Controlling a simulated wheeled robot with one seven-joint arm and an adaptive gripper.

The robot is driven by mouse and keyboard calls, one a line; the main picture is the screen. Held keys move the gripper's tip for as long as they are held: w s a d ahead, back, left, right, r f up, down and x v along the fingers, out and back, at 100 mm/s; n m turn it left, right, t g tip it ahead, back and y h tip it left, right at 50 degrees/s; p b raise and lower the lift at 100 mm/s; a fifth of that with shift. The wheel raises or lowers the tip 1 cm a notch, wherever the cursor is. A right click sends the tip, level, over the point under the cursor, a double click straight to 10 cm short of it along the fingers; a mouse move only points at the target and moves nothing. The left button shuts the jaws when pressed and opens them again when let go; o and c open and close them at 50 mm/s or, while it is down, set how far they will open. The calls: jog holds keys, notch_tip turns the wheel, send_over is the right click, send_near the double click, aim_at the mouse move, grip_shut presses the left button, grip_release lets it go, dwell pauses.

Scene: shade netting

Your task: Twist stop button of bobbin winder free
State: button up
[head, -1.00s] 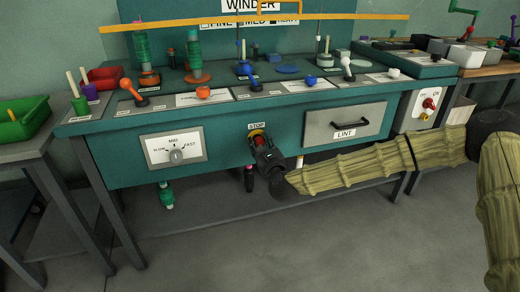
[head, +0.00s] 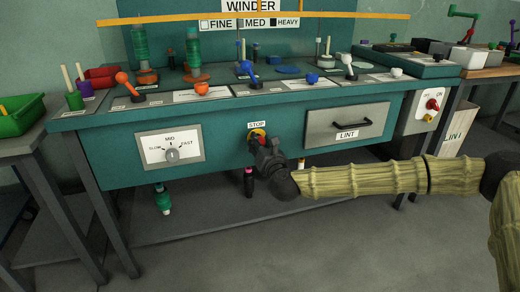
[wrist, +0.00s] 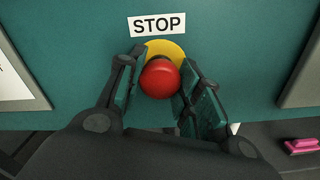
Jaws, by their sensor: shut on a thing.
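The stop button is a red mushroom knob (wrist: 160,80) on a yellow round plate (wrist: 167,48), under a STOP label (wrist: 157,24) on the teal front of the bobbin winder (head: 226,165). In the wrist view my gripper (wrist: 159,84) has one finger pad on each side of the red knob, shut on it. In the head view my gripper (head: 262,144) covers most of the knob, and a bit of the yellow plate (head: 257,132) shows above it. The knob's underside and turn angle are hidden.
A speed dial (head: 171,155) sits left of the button. A LINT drawer (head: 347,126) with a black handle is close on the right. A box with a red switch (head: 432,105) is farther right. In the wrist view a pink object (wrist: 302,146) lies lower right.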

jog(key=o, duration=0.9)
jog(key=shift+d, duration=0.1)
jog(key=shift+s, duration=0.1)
jog(key=shift+v, duration=2.4)
jog(key=o, duration=0.6)
jog(key=shift+c, duration=0.2)
jog(key=shift+s, duration=0.1)
jog(key=v, duration=1.1)
jog(key=shift+s, duration=0.4)
